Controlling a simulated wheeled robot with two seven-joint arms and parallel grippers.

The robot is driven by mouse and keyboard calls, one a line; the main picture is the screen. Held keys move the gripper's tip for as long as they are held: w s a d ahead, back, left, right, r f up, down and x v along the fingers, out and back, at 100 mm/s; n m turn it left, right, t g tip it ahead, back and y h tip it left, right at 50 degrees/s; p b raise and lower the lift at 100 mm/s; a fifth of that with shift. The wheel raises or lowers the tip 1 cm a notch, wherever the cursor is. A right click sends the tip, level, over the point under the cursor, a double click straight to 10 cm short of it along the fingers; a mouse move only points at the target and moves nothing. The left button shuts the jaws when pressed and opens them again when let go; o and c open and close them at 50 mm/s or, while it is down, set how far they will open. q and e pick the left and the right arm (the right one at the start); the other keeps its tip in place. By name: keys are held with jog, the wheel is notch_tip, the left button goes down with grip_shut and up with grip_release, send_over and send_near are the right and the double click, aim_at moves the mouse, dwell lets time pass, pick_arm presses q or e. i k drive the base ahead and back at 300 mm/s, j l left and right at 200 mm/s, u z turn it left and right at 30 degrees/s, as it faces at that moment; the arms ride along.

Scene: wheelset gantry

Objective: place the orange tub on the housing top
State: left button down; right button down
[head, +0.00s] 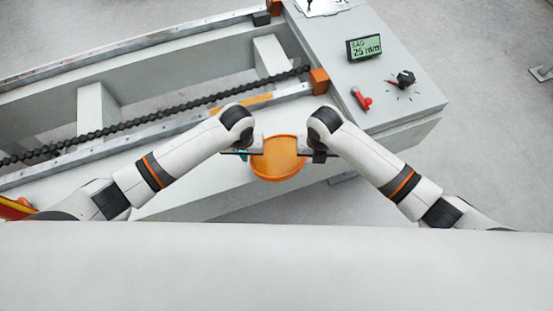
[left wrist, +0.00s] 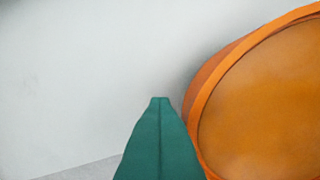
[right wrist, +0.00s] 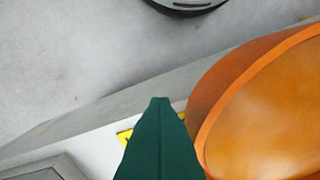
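The orange tub (head: 278,166) is round and shallow, and shows near the middle of the head view, over the near edge of the grey gantry frame. It also fills the right side of the left wrist view (left wrist: 270,110) and of the right wrist view (right wrist: 265,110). My left gripper (head: 246,153) is at its left side and my right gripper (head: 312,154) at its right side. In each wrist view the green fingers meet at a seam, with the tub's wall beside them. I cannot tell whether the tub is lifted. The grey housing top (head: 415,95) is at the upper right.
On the housing top are a green display (head: 364,47), a black knob (head: 405,78) and a red lever (head: 362,99). A black chain (head: 190,105) runs along the frame. An orange block (head: 319,80) stands at the housing's left edge.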

aim_at(354, 26)
jog(key=z, duration=2.25)
jog(key=i+z, duration=0.2)
jog(key=i, duration=0.7)
jog(key=i+l+u, duration=0.2)
jog(key=i, duration=0.9)
jog(key=i+u, duration=0.3)
jog(key=i, duration=0.3)
jog(key=i+l+u, duration=0.1)
jog(key=i+u, duration=0.15)
jog(key=i, duration=0.3)
jog(key=i+j+u, duration=0.1)
jog(key=i+u, duration=0.2)
jog(key=u, duration=0.15)
jog(key=i+u, duration=0.65)
jog(key=u, duration=0.2)
jog(key=i+j+u, duration=0.1)
jog(key=i+u, duration=0.35)
jog(key=i+l+u, duration=0.15)
jog(key=i+u, duration=0.3)
jog(key=i, duration=0.2)
